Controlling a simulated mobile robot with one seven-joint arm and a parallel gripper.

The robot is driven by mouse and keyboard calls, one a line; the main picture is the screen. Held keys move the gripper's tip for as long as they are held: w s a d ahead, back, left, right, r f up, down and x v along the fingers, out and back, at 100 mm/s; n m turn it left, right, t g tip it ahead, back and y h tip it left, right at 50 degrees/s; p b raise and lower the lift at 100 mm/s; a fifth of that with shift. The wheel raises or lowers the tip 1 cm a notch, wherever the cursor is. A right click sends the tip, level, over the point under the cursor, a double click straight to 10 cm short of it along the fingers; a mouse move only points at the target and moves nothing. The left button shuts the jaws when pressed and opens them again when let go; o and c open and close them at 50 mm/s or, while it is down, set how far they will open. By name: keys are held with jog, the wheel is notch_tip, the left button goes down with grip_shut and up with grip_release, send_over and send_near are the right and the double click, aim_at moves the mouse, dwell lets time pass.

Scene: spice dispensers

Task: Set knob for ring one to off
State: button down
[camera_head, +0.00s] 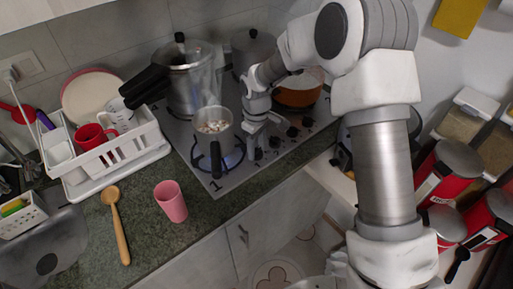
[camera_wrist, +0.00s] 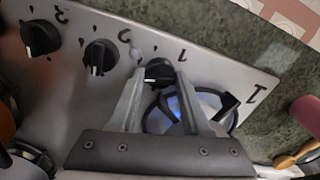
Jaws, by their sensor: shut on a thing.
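The stove knob marked 1 (camera_wrist: 158,72) is black with a pale pointer line. In the wrist view it sits between the tips of my gripper (camera_wrist: 156,76), which is shut on it. In the head view my gripper (camera_head: 252,140) reaches down to the front edge of the stove (camera_head: 210,170), and its tips and the knob are hard to make out. Ring one (camera_wrist: 190,110), beside a large printed 1, shows a blue flame.
More black knobs line the panel, including knob 2 (camera_wrist: 101,56) and knob 3 (camera_wrist: 40,37). A pressure cooker (camera_head: 190,80) and an orange pan (camera_head: 298,92) are on the stove. A pink cup (camera_head: 171,201), wooden spoon (camera_head: 118,225) and white dish rack (camera_head: 112,155) are left.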

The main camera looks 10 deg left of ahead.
aim_at(256, 149)
jog(key=n, duration=0.3)
jog(key=shift+n, duration=0.4)
jog(key=n, duration=0.3)
jog(key=shift+r+n+p, duration=0.1)
jog(key=shift+n+p, duration=0.2)
jog(key=shift+p, duration=0.05)
jog(key=n+p, duration=0.1)
jog(key=n, duration=0.5)
jog(key=shift+p, duration=0.3)
jog(key=shift+c, duration=1.8)
grip_release()
notch_tip(256, 149, up, 17)
jog(key=shift+r, duration=0.15)
